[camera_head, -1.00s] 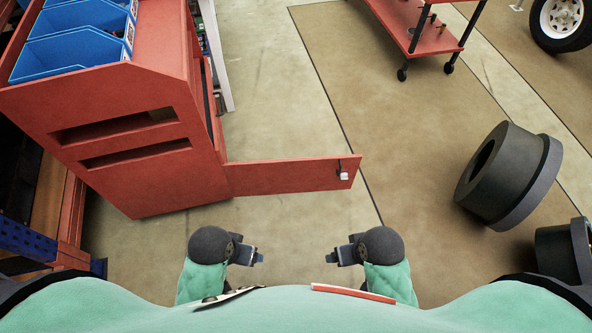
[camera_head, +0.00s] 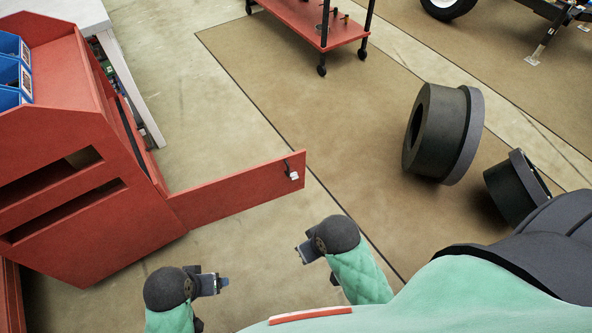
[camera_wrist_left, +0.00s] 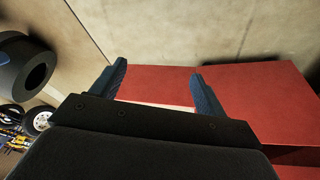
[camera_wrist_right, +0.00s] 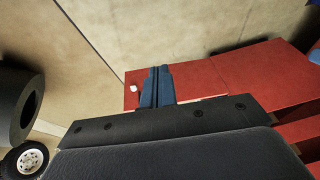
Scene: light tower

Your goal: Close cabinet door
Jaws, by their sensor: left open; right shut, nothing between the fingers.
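The red cabinet (camera_head: 85,215) stands at the left of the head view. Its red door (camera_head: 240,190) is swung open, sticking out to the right, with a small white and black latch (camera_head: 292,172) near its free end. My left gripper (camera_head: 222,284) is open and empty, on the near side of the door and apart from it. My right gripper (camera_head: 302,252) is shut and empty, below the door's free end and apart from it. The door also shows beyond the fingers in the left wrist view (camera_wrist_left: 160,82) and in the right wrist view (camera_wrist_right: 190,84).
Blue bins (camera_head: 12,70) sit on top of the cabinet. A red wheeled cart (camera_head: 318,28) stands at the back. Large dark cylinders (camera_head: 440,130) lie at the right, a second (camera_head: 512,188) nearer me. The floor between door and cylinders is clear.

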